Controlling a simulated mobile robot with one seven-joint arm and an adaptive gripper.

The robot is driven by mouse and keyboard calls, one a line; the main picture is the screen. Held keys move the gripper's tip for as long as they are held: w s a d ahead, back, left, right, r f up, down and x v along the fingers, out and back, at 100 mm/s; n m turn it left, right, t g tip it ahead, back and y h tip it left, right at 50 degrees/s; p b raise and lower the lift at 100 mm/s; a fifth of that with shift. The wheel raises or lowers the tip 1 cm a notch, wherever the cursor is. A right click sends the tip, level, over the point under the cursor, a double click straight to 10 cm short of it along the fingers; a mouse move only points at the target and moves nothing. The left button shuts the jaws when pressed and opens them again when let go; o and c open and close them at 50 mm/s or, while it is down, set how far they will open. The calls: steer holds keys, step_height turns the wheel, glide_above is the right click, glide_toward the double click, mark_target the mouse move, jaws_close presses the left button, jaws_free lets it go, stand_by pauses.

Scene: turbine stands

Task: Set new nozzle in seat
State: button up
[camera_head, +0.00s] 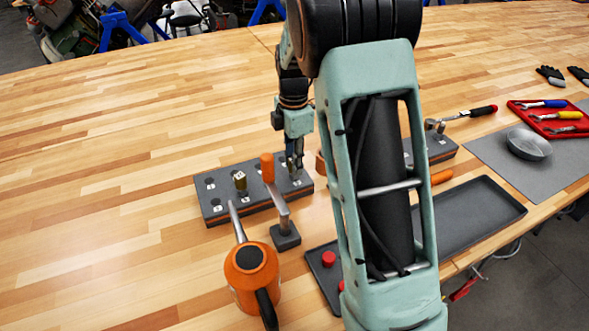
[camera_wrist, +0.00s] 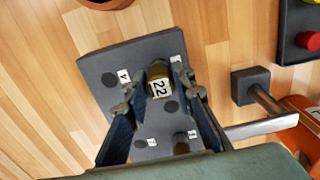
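A brass nozzle labelled 22 (camera_wrist: 159,80) stands upright in the dark grey rack (camera_wrist: 105,60), between my fingers in the wrist view. My gripper (camera_wrist: 158,92) is open around it, with a gap visible at each side. In the head view my gripper (camera_head: 293,168) points down at the right end of the rack (camera_head: 216,213); the nozzle there is mostly hidden by the fingers. A second brass nozzle (camera_head: 240,183) stands in the rack's middle and shows in the wrist view (camera_wrist: 181,143). Several rack holes are empty. My arm hides part of the block (camera_head: 440,150) with a red-handled tool.
An orange oil can (camera_head: 250,275) and an orange-handled tool on a small stand (camera_head: 286,236) are close in front of the rack. A red tool tray (camera_head: 550,116) and round dish (camera_head: 528,145) are farther right. The left table is clear.

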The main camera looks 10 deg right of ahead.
jaws_close()
steer(key=shift+r, duration=0.2)
steer(key=shift+r+p, duration=0.3)
steer(key=shift+p, duration=0.05)
steer(key=shift+r, duration=0.25)
steer(key=shift+r+p, duration=1.65)
steer(key=shift+r, duration=0.6)
